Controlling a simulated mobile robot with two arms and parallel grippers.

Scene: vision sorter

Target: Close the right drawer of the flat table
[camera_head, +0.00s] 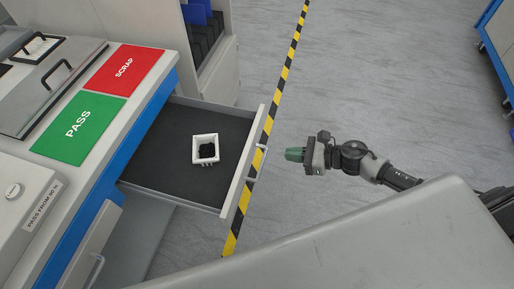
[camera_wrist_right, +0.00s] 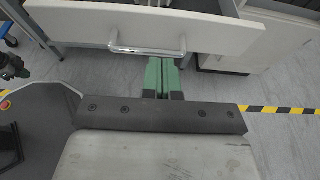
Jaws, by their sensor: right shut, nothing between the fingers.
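The right drawer (camera_head: 180,150) of the flat table (camera_head: 20,145) is pulled out, with a dark lining and a pale front. A small white square container (camera_head: 205,149) with dark contents is inside. My right gripper (camera_head: 291,154) is shut and empty, to the right of the drawer's handle (camera_head: 257,163), with a gap between them in the head view. In the right wrist view, the shut green fingers (camera_wrist_right: 162,75) point toward the drawer front (camera_wrist_right: 215,32), just right of the handle's middle. What seems to be my left gripper (camera_wrist_right: 15,68) shows at the left edge there; its jaws are unclear.
Green PASS (camera_head: 78,128) and red SCRAP (camera_head: 124,69) panels lie on the tabletop. A grey cabinet (camera_head: 215,75) with blue items stands behind the drawer. Yellow-black tape (camera_head: 282,85) crosses the floor. Open floor (camera_head: 390,90) lies to the right.

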